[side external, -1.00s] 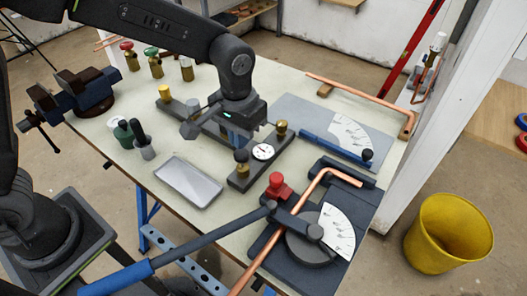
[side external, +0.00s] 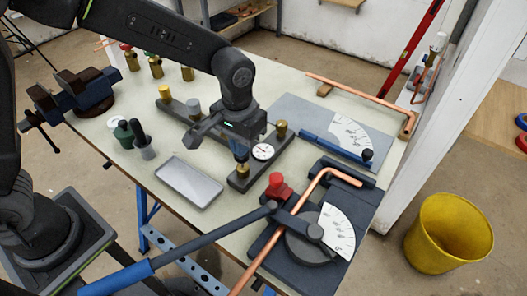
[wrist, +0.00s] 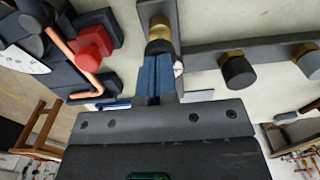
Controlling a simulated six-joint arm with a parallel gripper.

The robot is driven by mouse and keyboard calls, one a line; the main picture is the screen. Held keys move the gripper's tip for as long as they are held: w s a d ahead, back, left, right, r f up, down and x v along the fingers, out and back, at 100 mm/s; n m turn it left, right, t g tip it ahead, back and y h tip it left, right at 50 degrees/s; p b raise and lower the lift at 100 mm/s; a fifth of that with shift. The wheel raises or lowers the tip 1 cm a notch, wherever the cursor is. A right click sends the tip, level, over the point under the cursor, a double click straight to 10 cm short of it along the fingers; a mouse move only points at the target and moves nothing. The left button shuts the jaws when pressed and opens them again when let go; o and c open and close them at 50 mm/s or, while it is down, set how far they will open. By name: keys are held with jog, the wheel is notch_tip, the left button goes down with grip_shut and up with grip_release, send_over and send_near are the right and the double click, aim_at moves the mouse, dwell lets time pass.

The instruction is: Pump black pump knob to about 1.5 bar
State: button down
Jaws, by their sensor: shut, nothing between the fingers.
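The black pump knob (wrist: 158,47) sits on a brass fitting at the end of the short grey bar in the wrist view. In the side view my gripper (side external: 241,154) covers most of it, and its brass stem (side external: 242,170) shows below. My gripper, seen in the wrist view too (wrist: 156,62), is shut and empty, pointing down with its blue fingertips at the knob's top. I cannot tell if they touch. The round white gauge (side external: 263,151) is just right of the gripper; its needle is too small to read.
A second black knob (wrist: 240,71) and a grey knob (wrist: 303,52) stand on the long bar. A red knob (side external: 276,185) and pipe bender with copper pipe (side external: 318,183) are close in front. A grey tray (side external: 188,183) lies left.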

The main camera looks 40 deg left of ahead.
jog(key=shift+f, duration=1)
jog(key=shift+r, duration=1.95)
jog(key=s+d+r, duration=0.3)
jog(key=s+r, duration=0.2)
jog(key=s, duration=0.4)
jog(key=shift+w, duration=0.1)
